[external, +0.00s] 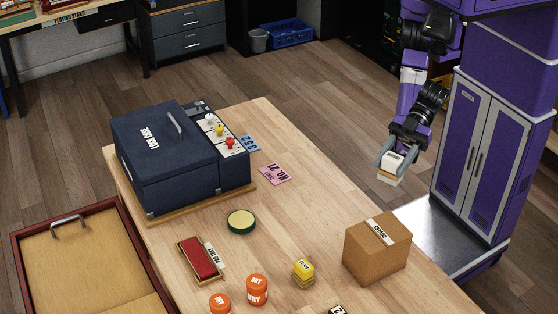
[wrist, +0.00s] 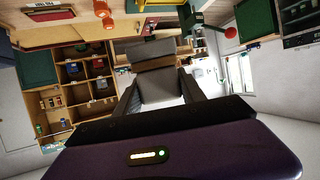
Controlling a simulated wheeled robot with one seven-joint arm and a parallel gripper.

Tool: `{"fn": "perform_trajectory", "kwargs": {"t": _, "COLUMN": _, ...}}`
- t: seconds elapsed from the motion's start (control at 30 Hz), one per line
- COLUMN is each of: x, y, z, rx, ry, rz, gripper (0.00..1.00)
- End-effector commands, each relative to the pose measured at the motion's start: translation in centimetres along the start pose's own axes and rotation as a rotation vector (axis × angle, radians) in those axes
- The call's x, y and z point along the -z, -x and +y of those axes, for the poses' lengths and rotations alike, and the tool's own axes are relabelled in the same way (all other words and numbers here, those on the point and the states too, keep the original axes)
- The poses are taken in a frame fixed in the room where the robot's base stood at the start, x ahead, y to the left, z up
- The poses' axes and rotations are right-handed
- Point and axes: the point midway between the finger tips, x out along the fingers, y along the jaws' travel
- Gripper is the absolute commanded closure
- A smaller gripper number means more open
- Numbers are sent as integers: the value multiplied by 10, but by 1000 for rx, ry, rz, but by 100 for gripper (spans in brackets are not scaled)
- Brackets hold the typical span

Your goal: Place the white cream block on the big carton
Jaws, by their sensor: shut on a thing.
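The white cream block (external: 391,172) is between the fingers of my gripper (external: 393,161) in the external view. My gripper is shut on it and holds it in the air, beyond the table's right edge. In the wrist view the block (wrist: 158,88) looks grey in shadow between the two fingers (wrist: 160,98). The big carton (external: 374,252) is a brown cardboard box with a pale label strip across its top. It stands at the right side of the table, lower in the picture than my gripper. Its top is otherwise bare.
The wooden table (external: 300,215) also bears a dark blue case (external: 165,160), a green-rimmed disc (external: 241,222), a red block in a tray (external: 201,258), orange jars (external: 257,290) and a yellow stack (external: 303,273). The air between my gripper and the carton looks clear.

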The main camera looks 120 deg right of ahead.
Motion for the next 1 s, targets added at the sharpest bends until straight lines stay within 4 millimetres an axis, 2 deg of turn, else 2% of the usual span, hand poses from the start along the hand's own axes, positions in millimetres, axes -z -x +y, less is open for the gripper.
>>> {"fn": "perform_trajectory", "kwargs": {"t": 0.5, "x": -113, "y": -46, "z": 1, "rx": -2, "ry": 3, "rz": -6, "gripper": 97}}
{"fn": "perform_trajectory", "kwargs": {"t": 0.63, "x": -132, "y": -54, "z": 1, "rx": 0, "ry": 2, "rz": -3, "gripper": 97}}
{"fn": "perform_trajectory", "kwargs": {"t": 0.87, "x": -147, "y": -62, "z": 1, "rx": -1, "ry": 1, "rz": -1, "gripper": 97}}
{"fn": "perform_trajectory", "kwargs": {"t": 1.0, "x": -167, "y": -70, "z": 0, "rx": -1, "ry": 2, "rz": -3, "gripper": 97}}
